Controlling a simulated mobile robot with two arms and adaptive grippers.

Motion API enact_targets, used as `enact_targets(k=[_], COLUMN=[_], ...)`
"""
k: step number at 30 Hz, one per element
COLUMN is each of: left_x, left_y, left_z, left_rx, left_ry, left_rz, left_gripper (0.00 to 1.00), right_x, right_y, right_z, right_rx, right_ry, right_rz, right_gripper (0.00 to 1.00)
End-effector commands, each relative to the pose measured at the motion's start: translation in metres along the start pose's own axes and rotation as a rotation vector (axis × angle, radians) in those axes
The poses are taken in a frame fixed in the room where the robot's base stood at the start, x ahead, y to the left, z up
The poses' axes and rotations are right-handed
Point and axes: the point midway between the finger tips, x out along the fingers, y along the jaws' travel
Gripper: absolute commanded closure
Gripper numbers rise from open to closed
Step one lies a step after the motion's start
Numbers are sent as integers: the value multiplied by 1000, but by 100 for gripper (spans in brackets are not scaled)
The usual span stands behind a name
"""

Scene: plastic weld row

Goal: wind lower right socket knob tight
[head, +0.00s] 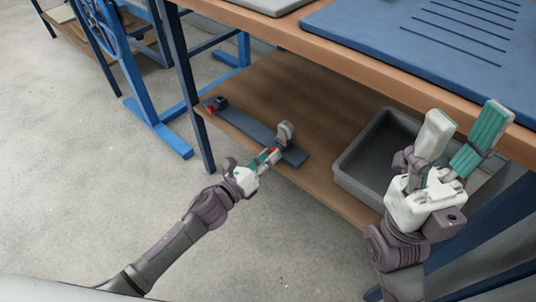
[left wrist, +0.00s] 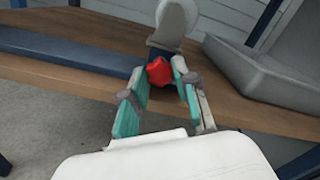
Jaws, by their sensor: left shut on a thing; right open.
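The red knob (left wrist: 159,71) is on the near side of a dark socket block at the right end of a long blue-grey bar on the lower shelf. In the head view a bit of the red knob (head: 272,151) shows at my left gripper's fingertips. My left gripper (head: 267,157) is shut on this knob, with one teal-lined finger on each side, as the left wrist view also shows (left wrist: 162,84). A pale round part (head: 286,133) stands in the socket just behind the knob. My right gripper (head: 463,135) is open and empty, raised at the right in front of the upper bench.
A second socket with a red knob (head: 212,108) is at the bar's far left end. A grey bin (head: 350,180) stands on the shelf to the right. The upper bench edge (head: 350,75) overhangs the shelf. A blue table leg (head: 193,100) rises at the left.

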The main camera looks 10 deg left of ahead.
Motion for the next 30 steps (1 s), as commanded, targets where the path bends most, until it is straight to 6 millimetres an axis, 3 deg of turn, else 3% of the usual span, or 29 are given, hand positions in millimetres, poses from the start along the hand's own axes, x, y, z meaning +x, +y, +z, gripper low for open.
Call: enact_targets(k=[16,17,20,21,30], left_x=[0,0,0,0,0], left_y=[1,1,1,0,1], left_z=[0,0,0,0,0], left_rx=[-28,-28,-27,-27,-27], left_ry=[-1,-1,-1,-1,0], left_rz=[1,1,1,1,2], left_gripper=[100,66,49,45,45], right_x=[-3,-3,-3,-3,-3], right_y=[-1,-1,-1,-1,0], right_z=[0,0,1,1,2], right_rx=[3,3,3,3,1], right_ry=[-12,-13,-13,-13,-15], right_rz=[-8,-8,-7,-6,5], right_gripper=[45,45,45,45,45])
